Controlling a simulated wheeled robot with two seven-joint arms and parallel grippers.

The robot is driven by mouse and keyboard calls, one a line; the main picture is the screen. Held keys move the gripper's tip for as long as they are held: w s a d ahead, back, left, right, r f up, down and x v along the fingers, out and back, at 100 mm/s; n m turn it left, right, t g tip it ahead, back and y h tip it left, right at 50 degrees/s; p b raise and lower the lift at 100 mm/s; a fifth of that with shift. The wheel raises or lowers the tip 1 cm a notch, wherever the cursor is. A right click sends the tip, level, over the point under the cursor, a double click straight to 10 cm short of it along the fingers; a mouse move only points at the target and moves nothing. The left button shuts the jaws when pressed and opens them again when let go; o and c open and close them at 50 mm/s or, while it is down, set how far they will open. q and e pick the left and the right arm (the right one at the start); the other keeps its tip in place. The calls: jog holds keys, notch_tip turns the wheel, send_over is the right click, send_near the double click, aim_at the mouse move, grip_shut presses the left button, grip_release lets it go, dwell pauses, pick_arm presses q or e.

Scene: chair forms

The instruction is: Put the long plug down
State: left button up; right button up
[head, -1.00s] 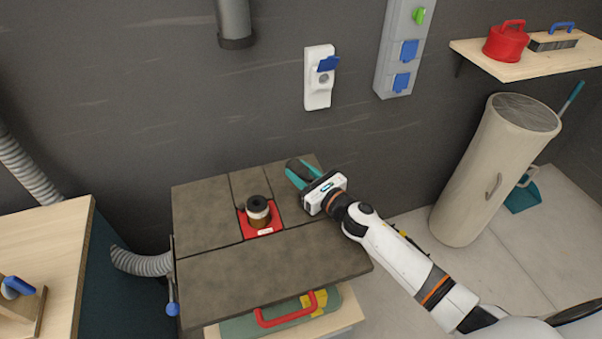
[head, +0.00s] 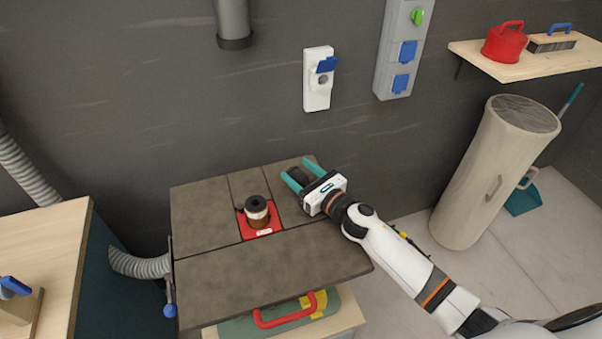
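My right gripper (head: 302,168) is over the back right part of the dark table top (head: 225,275). Its two teal fingers are spread apart. A small dark thing (head: 298,174), which looks like the long plug, shows between the fingers at the table's back edge. It is mostly hidden and dark against dark, so I cannot tell whether it touches a finger. My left gripper is not in view.
A dark-topped spindle (head: 257,209) stands in a red plate (head: 262,234) on the table top. A white wall socket (head: 317,90) with a blue flap is behind. A wooden bench (head: 50,245) stands at the left. The table's front half is clear.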

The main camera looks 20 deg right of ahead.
jog(key=shift+s+a+f, duration=0.1)
jog(key=shift+s+f, duration=0.15)
jog(key=shift+f, duration=0.55)
jog(key=shift+r+p, duration=0.25)
jog(key=shift+p, duration=0.15)
jog(key=shift+w+r+p, duration=0.15)
jog(key=shift+r+p, duration=0.25)
jog(key=shift+p, duration=0.1)
jog(key=shift+s+d+f+b, duration=0.3)
jog(key=shift+s+f+b, duration=0.15)
jog(key=shift+s+f, duration=0.1)
jog(key=v, duration=0.3)
jog(key=b+v, duration=0.1)
jog(key=v, duration=0.2)
jog(key=r+b+v, duration=0.1)
jog(key=v, duration=0.2)
jog(key=shift+d, duration=0.1)
jog(key=shift+s+d+r+b, duration=0.25)
jog(key=shift+s+d+b, duration=0.05)
jog(key=shift+s, duration=0.4)
